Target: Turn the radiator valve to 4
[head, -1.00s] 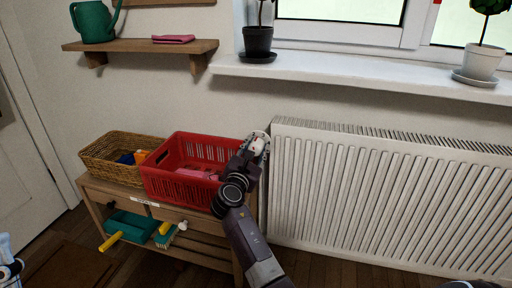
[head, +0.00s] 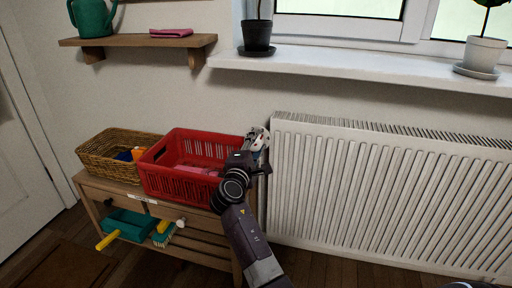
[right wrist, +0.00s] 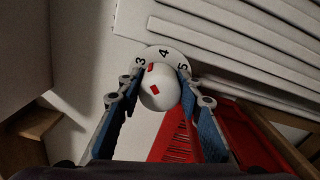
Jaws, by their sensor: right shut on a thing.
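The radiator valve (right wrist: 160,92) is a rounded white knob with two red marks, in the middle of the right wrist view. Behind it a pale dial (right wrist: 164,53) shows the numbers 3, 4 and 5. The upper red mark appears to lie between 3 and 4, nearer the 3. My right gripper (right wrist: 159,88) is shut on the knob, one blue-padded finger on each side. In the head view the right gripper (head: 258,143) is at the radiator's left end and largely hides the valve. My left gripper is not in view.
The white radiator (head: 385,195) stands right of the gripper, under the windowsill (head: 360,76). A red basket (head: 180,185) and a wicker basket (head: 100,160) stand on a wooden shelf unit (head: 95,188), close left of the gripper. Potted plants stand on the sill.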

